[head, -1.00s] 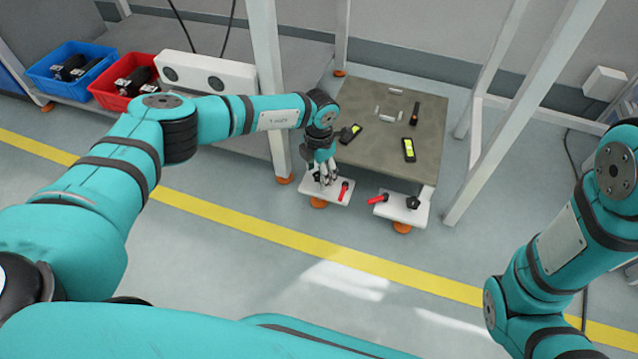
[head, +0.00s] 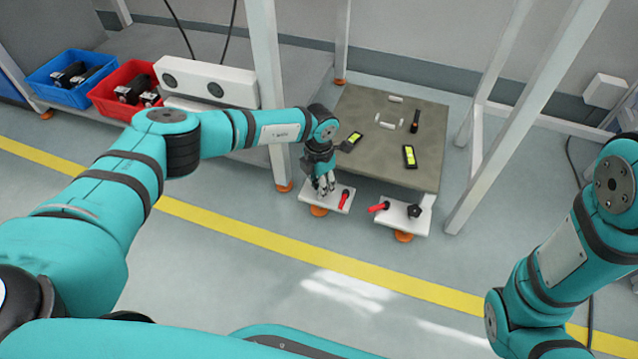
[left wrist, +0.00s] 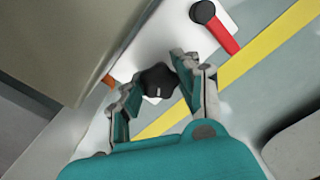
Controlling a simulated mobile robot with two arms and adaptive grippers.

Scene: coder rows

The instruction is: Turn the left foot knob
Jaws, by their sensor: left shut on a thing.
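The left foot plate (head: 335,206) is white and stands on an orange foot (head: 319,211) at the front left of the grey-brown table. My left gripper (head: 325,184) is over its left part, pointing down. In the left wrist view my left gripper (left wrist: 152,88) has its fingers on both sides of the black lobed left foot knob (left wrist: 159,80), shut on it. The knob has a small white mark. In the head view the gripper hides the knob. A red lever (head: 344,198) is just right of the gripper; it also shows in the left wrist view (left wrist: 222,36).
A second white plate (head: 400,221) at right carries another black knob (head: 414,212) and red lever (head: 379,207). The table (head: 385,160) holds small devices. A white post (head: 266,90) stands left of the gripper. Blue (head: 45,74) and red (head: 105,100) bins are far left.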

